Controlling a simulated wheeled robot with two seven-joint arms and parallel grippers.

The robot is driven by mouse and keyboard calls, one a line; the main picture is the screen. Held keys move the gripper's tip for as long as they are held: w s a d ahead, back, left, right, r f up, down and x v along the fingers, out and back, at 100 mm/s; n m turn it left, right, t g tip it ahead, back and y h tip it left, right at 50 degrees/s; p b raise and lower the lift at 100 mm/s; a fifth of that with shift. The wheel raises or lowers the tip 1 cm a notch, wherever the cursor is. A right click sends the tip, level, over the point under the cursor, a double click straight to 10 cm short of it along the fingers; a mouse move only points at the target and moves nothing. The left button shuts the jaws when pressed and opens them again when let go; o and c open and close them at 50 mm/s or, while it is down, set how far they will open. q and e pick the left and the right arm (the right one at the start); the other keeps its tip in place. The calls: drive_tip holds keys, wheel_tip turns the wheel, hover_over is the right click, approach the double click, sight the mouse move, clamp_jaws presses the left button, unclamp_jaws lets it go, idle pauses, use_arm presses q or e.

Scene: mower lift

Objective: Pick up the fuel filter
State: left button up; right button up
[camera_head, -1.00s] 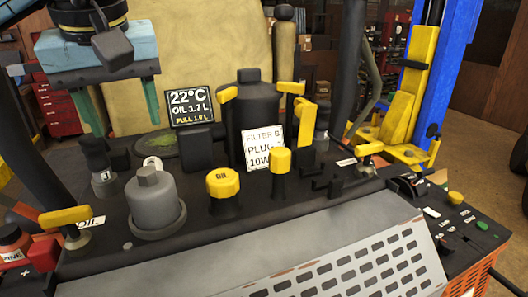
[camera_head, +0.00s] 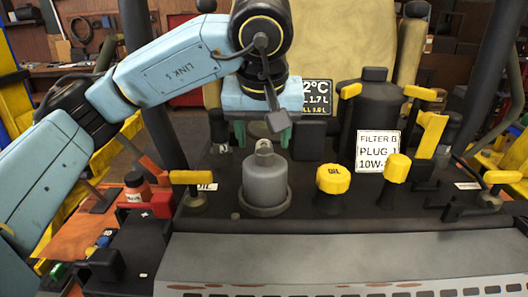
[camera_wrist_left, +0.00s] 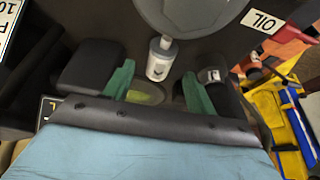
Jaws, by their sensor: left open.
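My left gripper (camera_head: 263,135) is open, with two green fingers pointing down behind the grey canister. In the left wrist view, a small grey cylinder with a white label (camera_wrist_left: 160,58) appears between the open fingers, not gripped. It looks like the fuel filter, but I cannot read its label. My right gripper is not in view.
The grey canister (camera_head: 265,187) stands close in front of the fingers. A yellow oil cap (camera_head: 333,179), a black tank (camera_head: 373,112) and a paper sign (camera_head: 376,151) are to the right. A display (camera_head: 316,97) is behind. A yellow-handled valve (camera_head: 191,178) is at left.

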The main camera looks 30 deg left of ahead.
sight(264, 145)
use_arm(q)
drive_tip(key=x, duration=0.3)
drive_tip(key=shift+f+p, duration=0.2)
drive_tip(key=shift+p, duration=0.1)
drive_tip(key=shift+c, duration=0.2)
drive_tip(key=c, duration=1)
drive_tip(key=shift+r, duration=0.15)
